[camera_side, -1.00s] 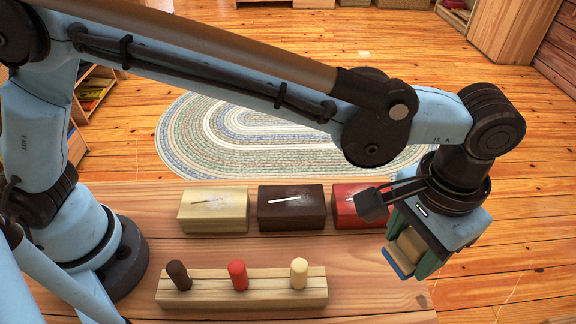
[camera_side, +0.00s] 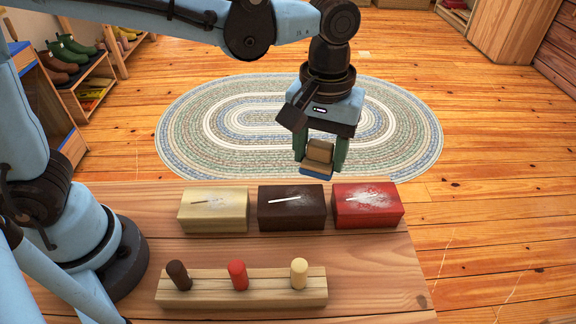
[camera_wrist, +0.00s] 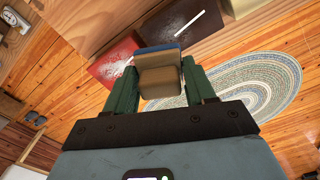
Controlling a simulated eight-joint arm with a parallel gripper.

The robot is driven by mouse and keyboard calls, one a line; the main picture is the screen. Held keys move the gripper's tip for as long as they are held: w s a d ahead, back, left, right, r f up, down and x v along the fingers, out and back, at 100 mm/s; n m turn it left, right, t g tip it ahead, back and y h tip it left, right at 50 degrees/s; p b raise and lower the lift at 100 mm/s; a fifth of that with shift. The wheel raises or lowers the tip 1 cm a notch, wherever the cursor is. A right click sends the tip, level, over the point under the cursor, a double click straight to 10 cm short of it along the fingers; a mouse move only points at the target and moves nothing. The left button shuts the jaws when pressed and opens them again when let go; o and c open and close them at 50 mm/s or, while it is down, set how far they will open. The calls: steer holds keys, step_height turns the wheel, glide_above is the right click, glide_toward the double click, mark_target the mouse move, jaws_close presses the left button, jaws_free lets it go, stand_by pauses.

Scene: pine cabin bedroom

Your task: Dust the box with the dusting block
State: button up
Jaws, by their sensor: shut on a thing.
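My gripper (camera_side: 321,153) is shut on the dusting block (camera_side: 319,152), a tan wooden block with a blue pad on its underside. It hangs in the air above and behind the gap between the dark brown box and the red box. The block also shows between the fingers in the wrist view (camera_wrist: 160,75). Three boxes stand in a row on the table: a cream box (camera_side: 213,212), a dark brown box (camera_side: 291,211) and a red box (camera_side: 367,208). Each has a slot and pale dust on top; the red one's patch looks widest.
A wooden rack (camera_side: 242,290) with a brown, a red and a cream peg stands in front of the boxes on the table (camera_side: 375,280). A braided oval rug (camera_side: 200,130) lies on the floor behind. A shoe shelf (camera_side: 85,85) stands at the left.

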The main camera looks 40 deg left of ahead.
glide_above(314, 199)
steer(key=shift+f, duration=3.4)
steer(key=shift+s+a+f, duration=0.25)
steer(key=shift+a+f, duration=0.05)
steer(key=shift+f, duration=0.35)
steer(key=shift+c, duration=0.4)
steer(key=shift+s+a, duration=1.05)
steer(key=shift+s, duration=0.05)
steer(key=shift+w+d, duration=1.3)
steer(key=shift+w, duration=0.05)
steer(key=shift+w+d+r, duration=0.1)
steer(key=shift+d, duration=0.05)
steer(key=shift+r, duration=4)
